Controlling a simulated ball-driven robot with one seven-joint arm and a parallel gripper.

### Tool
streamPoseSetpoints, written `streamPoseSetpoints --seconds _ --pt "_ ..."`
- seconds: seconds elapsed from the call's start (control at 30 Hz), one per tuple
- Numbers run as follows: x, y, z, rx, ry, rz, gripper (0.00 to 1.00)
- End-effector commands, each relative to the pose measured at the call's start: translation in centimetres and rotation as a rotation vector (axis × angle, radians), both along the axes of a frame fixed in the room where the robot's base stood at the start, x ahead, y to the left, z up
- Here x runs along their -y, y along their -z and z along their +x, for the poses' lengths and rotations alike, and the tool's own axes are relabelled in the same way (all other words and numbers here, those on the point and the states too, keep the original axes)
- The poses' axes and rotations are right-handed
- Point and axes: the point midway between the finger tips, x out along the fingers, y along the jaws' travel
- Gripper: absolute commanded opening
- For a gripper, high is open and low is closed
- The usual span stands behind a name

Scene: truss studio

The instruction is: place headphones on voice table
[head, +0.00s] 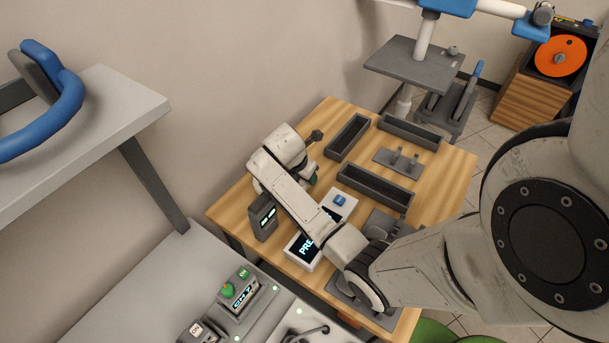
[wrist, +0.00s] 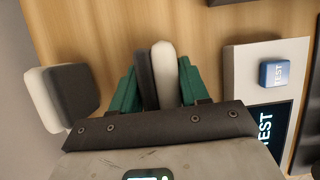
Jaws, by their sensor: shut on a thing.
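My gripper (wrist: 158,85) has its green fingers shut on one cup of the headphones (wrist: 164,72), a white shell with a dark pad. The other white and dark cup (wrist: 72,93) shows to the left in the wrist view, and the band between them is hidden. My gripper (head: 312,175) is over the back left part of the wooden table (head: 328,118) in the head view, where my arm covers most of the headphones. I cannot tell whether the headphones touch the wood.
A white device with a blue button (head: 339,200) and a lit screen lies beside my gripper. A dark box with a display (head: 263,215) stands at the left edge. Dark trays (head: 347,137) and a plate with pegs (head: 398,162) take up the back. Bare wood lies between them.

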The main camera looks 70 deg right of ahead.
Motion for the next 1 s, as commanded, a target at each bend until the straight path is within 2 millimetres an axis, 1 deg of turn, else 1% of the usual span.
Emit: streamPoseSetpoints --seconds 0.37,0.4,0.63,0.87,1.0 --pt "0.03 0.37 0.04 0.001 0.001 -0.001 0.04" --pt "0.01 0.42 0.01 0.000 0.001 0.000 0.48" --pt "0.01 0.40 0.01 0.000 0.000 0.000 0.70" --pt "0.02 0.35 0.01 0.001 0.000 0.000 0.71" --pt "-0.19 -0.38 0.16 0.002 -0.001 -0.002 0.71"
